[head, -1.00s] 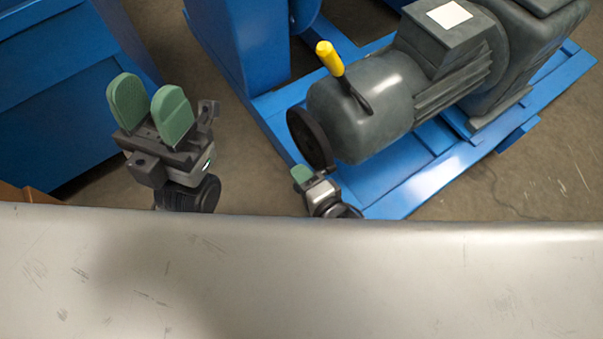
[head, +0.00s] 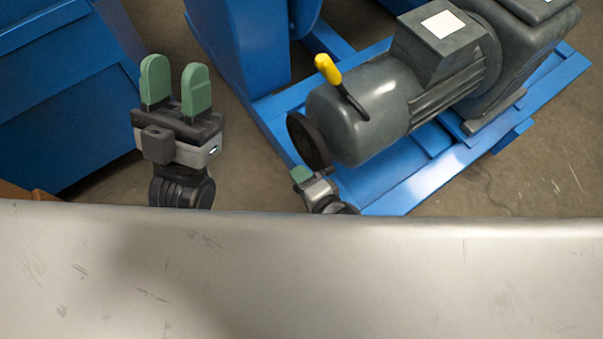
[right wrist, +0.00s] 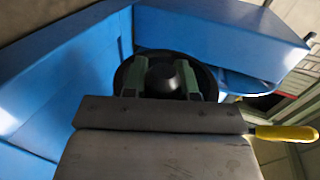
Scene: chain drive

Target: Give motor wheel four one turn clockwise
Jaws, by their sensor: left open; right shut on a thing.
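The motor (head: 375,105) is a dark grey cylinder with a black wheel (head: 308,141) on its near end. I see no number on it. In the right wrist view the wheel (right wrist: 208,82) is a dark round disc with a rounded hub (right wrist: 162,76) in its middle. My right gripper (head: 302,174) is at the wheel's lower edge in the head view. In the right wrist view its green fingers (right wrist: 160,78) are on both sides of the hub, shut on it. My left gripper (head: 176,82) is open and empty, fingers pointing up, left of the motor.
A lever with a yellow grip (head: 327,69) sticks up from the motor; the grip also shows in the right wrist view (right wrist: 285,132). The motor stands on a blue frame (head: 390,190). Blue housings (head: 235,45) rise behind and left.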

